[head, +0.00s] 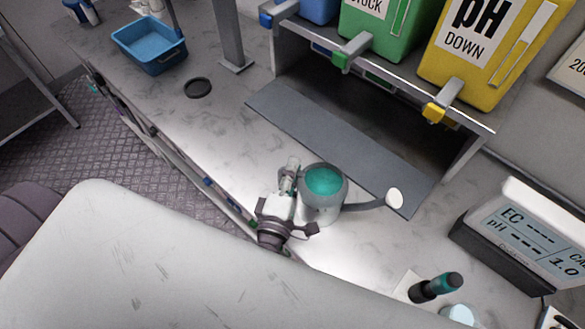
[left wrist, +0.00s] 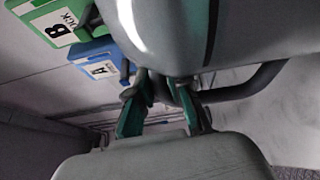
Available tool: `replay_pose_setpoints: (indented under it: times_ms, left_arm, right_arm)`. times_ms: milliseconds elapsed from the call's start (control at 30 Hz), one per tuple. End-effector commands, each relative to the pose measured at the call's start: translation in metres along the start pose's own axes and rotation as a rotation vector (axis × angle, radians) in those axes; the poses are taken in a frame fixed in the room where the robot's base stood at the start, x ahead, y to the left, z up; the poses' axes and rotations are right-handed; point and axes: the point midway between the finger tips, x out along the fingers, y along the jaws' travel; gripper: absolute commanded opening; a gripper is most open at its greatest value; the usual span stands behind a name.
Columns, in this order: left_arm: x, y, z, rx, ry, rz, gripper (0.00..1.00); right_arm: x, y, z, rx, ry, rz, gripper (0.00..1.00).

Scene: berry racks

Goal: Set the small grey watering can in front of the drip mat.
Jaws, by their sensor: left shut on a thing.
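The small grey watering can (head: 325,207), with teal inside its open top, is upright at the bench-front side of the drip mat. Its spout points right, and its pale round head (head: 394,198) overlaps the mat's right end in the head view. The drip mat (head: 335,150) is a flat dark grey strip before the bottle rack. My left gripper (head: 289,183) is shut on the can's handle, at the can's left side. In the left wrist view the teal-padded fingers (left wrist: 162,92) meet the dark handle (left wrist: 245,85) below the can's body (left wrist: 220,30). I cannot tell whether the can touches the bench.
The rack (head: 465,122) holds a green bottle (head: 385,35) and a yellow pH bottle (head: 450,75) with taps over the mat. A blue tub (head: 150,47) and black disc (head: 198,87) lie left.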

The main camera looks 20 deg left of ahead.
Motion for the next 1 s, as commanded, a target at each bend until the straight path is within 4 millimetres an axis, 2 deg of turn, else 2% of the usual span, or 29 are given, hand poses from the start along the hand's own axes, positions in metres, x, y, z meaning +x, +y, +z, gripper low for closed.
replay_pose_setpoints:
  times_ms: [100, 133, 267, 300, 667, 767, 1000]
  left_arm:
    - [0.001, 0.0, 0.0, -0.006, 0.001, 0.006, 0.0]
    - [0.0, -0.004, 0.0, 0.0, 0.0, -0.001, 0.19]
    - [0.0, -0.003, 0.0, 0.0, 0.0, -0.001, 0.41]
    - [0.0, -0.003, 0.0, 0.0, 0.0, -0.001, 0.42]
    - [-0.003, -0.001, 0.0, 0.0, -0.001, -0.002, 0.42]
    - [-0.017, -0.004, 0.0, 0.0, -0.001, -0.004, 0.42]
    - [-0.07, -0.006, 0.0, 0.0, -0.001, -0.006, 0.42]
  right_arm:
    - [0.002, 0.0, -0.002, 0.0, 0.004, 0.0, 0.46]
    - [0.002, 0.0, -0.002, 0.0, 0.004, 0.0, 0.46]
    - [0.002, 0.0, -0.004, -0.001, 0.006, 0.0, 0.46]
    - [0.002, 0.0, -0.004, -0.001, 0.006, 0.0, 0.46]
    - [0.001, -0.003, -0.005, -0.001, 0.008, -0.004, 0.46]
    - [0.008, -0.004, -0.004, -0.001, 0.008, -0.004, 0.46]
    - [0.027, -0.004, -0.003, -0.001, 0.008, -0.004, 0.46]
